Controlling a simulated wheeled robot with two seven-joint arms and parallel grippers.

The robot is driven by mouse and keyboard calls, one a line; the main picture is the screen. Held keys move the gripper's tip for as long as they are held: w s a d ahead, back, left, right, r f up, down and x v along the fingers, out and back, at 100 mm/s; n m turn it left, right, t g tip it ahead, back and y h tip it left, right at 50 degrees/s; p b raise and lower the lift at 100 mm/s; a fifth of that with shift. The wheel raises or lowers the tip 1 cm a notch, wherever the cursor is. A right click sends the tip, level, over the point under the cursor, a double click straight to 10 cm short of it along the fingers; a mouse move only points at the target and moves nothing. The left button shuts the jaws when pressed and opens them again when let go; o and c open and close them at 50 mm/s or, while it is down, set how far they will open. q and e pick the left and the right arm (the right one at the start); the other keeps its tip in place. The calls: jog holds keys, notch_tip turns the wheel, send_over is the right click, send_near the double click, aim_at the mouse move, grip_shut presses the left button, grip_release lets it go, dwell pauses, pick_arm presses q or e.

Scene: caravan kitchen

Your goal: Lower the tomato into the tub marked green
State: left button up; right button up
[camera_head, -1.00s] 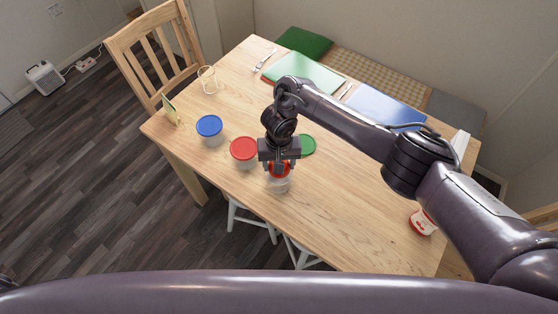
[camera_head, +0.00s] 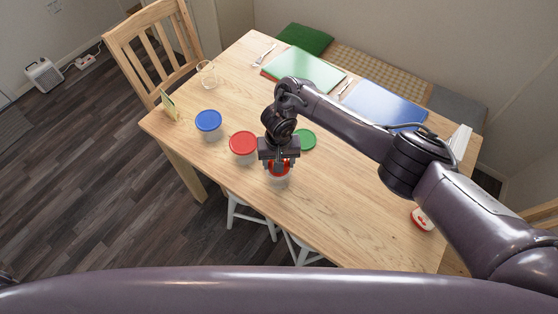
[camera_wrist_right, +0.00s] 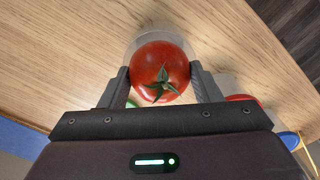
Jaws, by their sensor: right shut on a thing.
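My right gripper (camera_head: 279,165) is shut on the red tomato (camera_head: 278,169) and points down. In the right wrist view the tomato (camera_wrist_right: 160,72) sits between the two fingers, its green stalk towards the camera. A clear open tub (camera_head: 279,182) stands directly below it. The tomato is at the tub's mouth; how deep it sits is hard to tell. The tub's pale rim (camera_wrist_right: 143,38) shows behind the tomato in the wrist view. My left gripper is not in view.
A red-lidded tub (camera_head: 243,143) stands close left of the open tub, and a blue-lidded tub (camera_head: 209,122) farther left. The table's front right is mostly clear.

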jog(key=shift+s+d+f, duration=0.15)
jog(key=shift+s+f, duration=0.15)
jog(key=shift+f, duration=0.1)
jog(key=o, duration=1)
jog(key=shift+o, duration=0.5)
jog(key=r, duration=0.6)
jog(key=shift+w+p, duration=0.3)
jog(key=shift+r+p, duration=0.75)
jog(key=shift+r, duration=0.05)
jog(key=shift+s+r+p, duration=0.1)
jog(key=shift+r+p, duration=0.3)
jog(key=shift+r, duration=0.15)
jog(key=shift+f, duration=0.1)
